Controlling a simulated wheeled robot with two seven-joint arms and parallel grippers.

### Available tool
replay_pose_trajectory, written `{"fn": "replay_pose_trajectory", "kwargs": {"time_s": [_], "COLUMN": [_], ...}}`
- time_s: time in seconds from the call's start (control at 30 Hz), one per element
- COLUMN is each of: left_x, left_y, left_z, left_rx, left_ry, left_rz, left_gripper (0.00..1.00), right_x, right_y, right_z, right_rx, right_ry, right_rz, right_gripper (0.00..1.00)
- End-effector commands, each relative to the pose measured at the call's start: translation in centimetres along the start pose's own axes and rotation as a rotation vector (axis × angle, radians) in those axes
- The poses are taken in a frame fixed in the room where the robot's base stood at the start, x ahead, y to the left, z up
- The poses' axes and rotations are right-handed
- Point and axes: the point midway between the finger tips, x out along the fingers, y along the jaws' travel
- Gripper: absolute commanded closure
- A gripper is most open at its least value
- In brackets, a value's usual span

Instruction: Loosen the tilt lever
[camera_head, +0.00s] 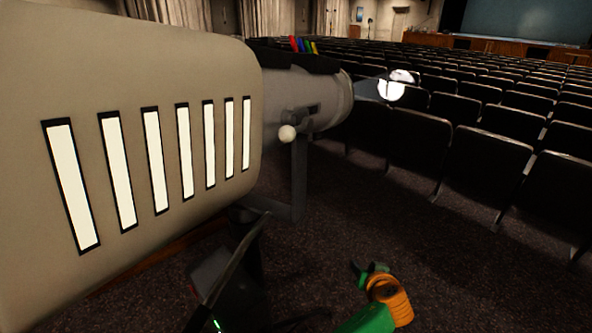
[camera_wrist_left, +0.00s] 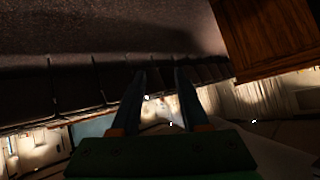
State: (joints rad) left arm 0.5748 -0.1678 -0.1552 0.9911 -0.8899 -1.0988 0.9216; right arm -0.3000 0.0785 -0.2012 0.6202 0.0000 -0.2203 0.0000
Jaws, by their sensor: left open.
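A large spotlight shows in the head view, with a tan vented housing (camera_head: 215,75) and a grey barrel (camera_head: 335,100). A lever with a white ball knob (camera_head: 288,132) sits at the barrel's side, beside the grey yoke (camera_head: 299,180); I cannot tell if it is the tilt lever. A dark slanted bar (camera_head: 235,262) stands below the housing. My left gripper (camera_head: 362,268) is low at the bottom, below and right of the knob and apart from it. In the left wrist view its two fingers (camera_wrist_left: 160,75) are spread, with no object held between them.
Rows of dark seats (camera_head: 490,165) fill the right and back. Dark carpet (camera_head: 480,275) lies clear at lower right. Coloured handles (camera_head: 303,45) top the barrel. A wooden panel (camera_wrist_left: 265,38) shows at upper right in the left wrist view.

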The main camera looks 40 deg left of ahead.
Motion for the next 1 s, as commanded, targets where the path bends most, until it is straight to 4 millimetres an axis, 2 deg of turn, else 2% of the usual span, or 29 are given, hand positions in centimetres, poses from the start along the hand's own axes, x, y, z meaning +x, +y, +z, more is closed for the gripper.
{"fn": "replay_pose_trajectory", "kwargs": {"time_s": [0.03,0.07,0.1,0.17,0.2,0.23,0.3,0.4,0.43,0.5,0.57,0.8,1.0], "left_x": [-1.7,-3.4,-6.0,-10.9,-14.4,-17.0,-22.6,-28.3,-29.4,-30.7,-30.7,-27.4,-26.0], "left_y": [-0.4,-1.3,-2.9,-6.0,-8.4,-10.2,-14.0,-17.8,-18.4,-19.4,-20.1,-23.4,-24.4], "left_z": [-5.5,-9.0,-13.4,-18.8,-21.4,-22.8,-24.4,-24.1,-23.8,-23.3,-23.3,-23.7,-23.8], "left_rx": [-0.139,-0.247,-0.408,-0.68,-0.873,-1.02,-1.349,-1.729,-1.807,-1.921,-1.957,-1.953,-1.95], "left_ry": [0.101,0.168,0.26,0.397,0.482,0.541,0.657,0.759,0.776,0.799,0.802,0.806,0.807], "left_rz": [-0.052,-0.094,-0.149,-0.221,-0.261,-0.286,-0.327,-0.358,-0.363,-0.372,-0.376,-0.383,-0.378], "left_gripper": [0.55,0.55,0.55,0.55,0.55,0.55,0.55,0.55,0.55,0.55,0.55,0.55,0.55], "right_x": [0.8,1.0,1.4,1.9,2.2,2.4,2.9,3.2,3.3,3.3,3.1,1.8,1.6], "right_y": [0.1,0.1,0.1,0.1,0.2,0.2,0.2,0.2,0.2,0.2,0.2,0.2,0.1], "right_z": [0.1,0.1,0.2,0.3,0.3,0.3,0.4,0.4,0.4,0.4,0.4,0.3,0.2], "right_rx": [0.0,0.0,0.0,0.0,0.0,0.0,0.0,0.0,0.0,0.001,0.001,0.001,0.001], "right_ry": [-0.001,-0.001,-0.001,-0.002,-0.002,-0.002,-0.002,-0.001,-0.001,-0.002,-0.002,-0.002,-0.001], "right_rz": [0.001,0.001,0.002,0.003,0.003,0.003,0.004,0.005,0.005,0.005,0.005,0.004,0.002], "right_gripper": [0.38,0.38,0.38,0.38,0.38,0.38,0.38,0.38,0.38,0.38,0.38,0.38,0.38]}}
